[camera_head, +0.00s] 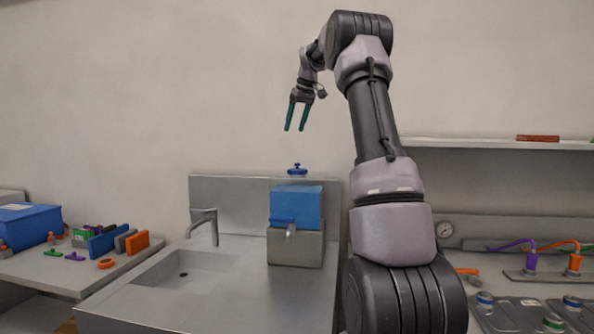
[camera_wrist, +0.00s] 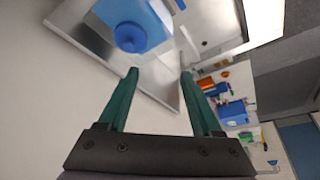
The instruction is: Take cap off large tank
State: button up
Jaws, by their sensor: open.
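The large tank (camera_head: 296,208) is a clear box with blue liquid, standing on a grey block beside the sink. The gripper (camera_wrist: 160,75) also shows open and empty in the wrist view.
The steel sink counter has a faucet (camera_head: 206,224) left of the tank. A blue bin (camera_head: 28,226) and small coloured parts lie on the left bench. A wall shelf (camera_head: 480,143) and a bench with cables and jars are at right. Air around the gripper is clear.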

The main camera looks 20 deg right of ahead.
jog(key=w+d+f+n, duration=0.1)
jog(key=w+d+f, duration=0.3)
jog(key=w+d, duration=0.15)
send_over(297, 167)
jog(key=s, duration=0.2)
jog(key=f, duration=0.3)
jog(key=d+f, duration=0.1)
jog(key=shift+w+f, duration=0.15)
jog(key=shift+w, duration=0.1)
jog(key=shift+s+x, duration=0.2)
jog(key=shift+x, duration=1.25)
jog(key=shift+s+x, duration=0.15)
jog(key=shift+x, duration=1.25)
jog(key=shift+d+f, duration=0.15)
jog(key=shift+f, duration=0.05)
grip_shut()
